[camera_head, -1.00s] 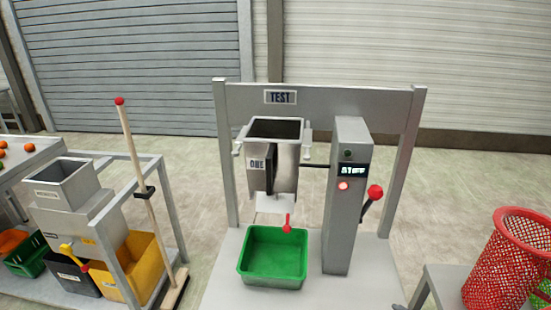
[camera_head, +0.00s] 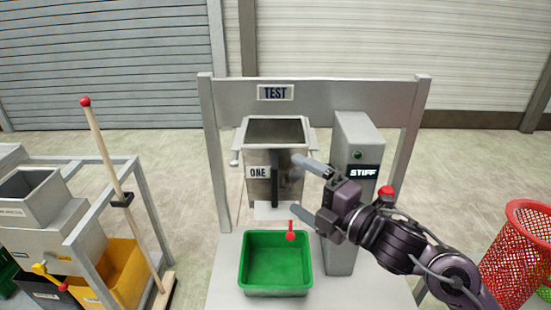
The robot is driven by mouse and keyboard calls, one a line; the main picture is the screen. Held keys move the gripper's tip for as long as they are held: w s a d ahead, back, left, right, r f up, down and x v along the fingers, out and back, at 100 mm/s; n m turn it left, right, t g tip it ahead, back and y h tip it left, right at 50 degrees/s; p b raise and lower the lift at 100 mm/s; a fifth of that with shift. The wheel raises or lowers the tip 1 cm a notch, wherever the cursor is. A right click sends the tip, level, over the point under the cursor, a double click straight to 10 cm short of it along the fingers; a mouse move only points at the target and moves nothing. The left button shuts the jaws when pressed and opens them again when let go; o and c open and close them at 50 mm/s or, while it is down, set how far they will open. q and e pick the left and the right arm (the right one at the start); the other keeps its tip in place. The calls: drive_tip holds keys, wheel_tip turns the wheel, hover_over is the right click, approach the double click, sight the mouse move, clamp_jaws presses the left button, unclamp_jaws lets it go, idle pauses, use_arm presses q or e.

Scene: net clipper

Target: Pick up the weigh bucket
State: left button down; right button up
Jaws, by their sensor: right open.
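The weigh bucket (camera_head: 258,190) is a grey metal hopper labelled "ONE", hanging upright in the test stand (camera_head: 312,95). A dark vertical strip runs down its front. My right gripper (camera_head: 306,187) is open, its two fingers pointing left, at the bucket's right side. The upper finger overlaps the bucket's right edge in the picture; I cannot tell whether it touches. The lower finger is below and right of the bucket. My left gripper is not in view.
A green bin (camera_head: 275,262) stands below the bucket, with a small red-knobbed lever (camera_head: 291,235) above it. A grey post (camera_head: 341,265) with a "STIFF" display stands behind my right gripper. A red mesh basket (camera_head: 517,255) is at the right, a wooden pole (camera_head: 112,165) at the left.

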sight(267, 170)
drive_tip(key=p+x, duration=0.2)
drive_tip(key=x, duration=0.2)
drive_tip(key=shift+w+a+f, duration=0.1)
drive_tip(key=shift+a, duration=0.35)
drive_tip(key=shift+w+a, duration=0.15)
drive_tip(key=shift+a, duration=0.1)
drive_tip(key=shift+f, duration=0.15)
drive_tip(key=shift+d, duration=0.1)
drive_tip(key=c, duration=1)
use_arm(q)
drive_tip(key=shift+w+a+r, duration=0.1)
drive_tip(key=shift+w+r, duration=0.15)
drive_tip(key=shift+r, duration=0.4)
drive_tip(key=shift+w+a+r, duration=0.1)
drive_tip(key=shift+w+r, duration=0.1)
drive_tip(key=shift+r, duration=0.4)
use_arm(e)
drive_tip(key=shift+c, duration=0.4)
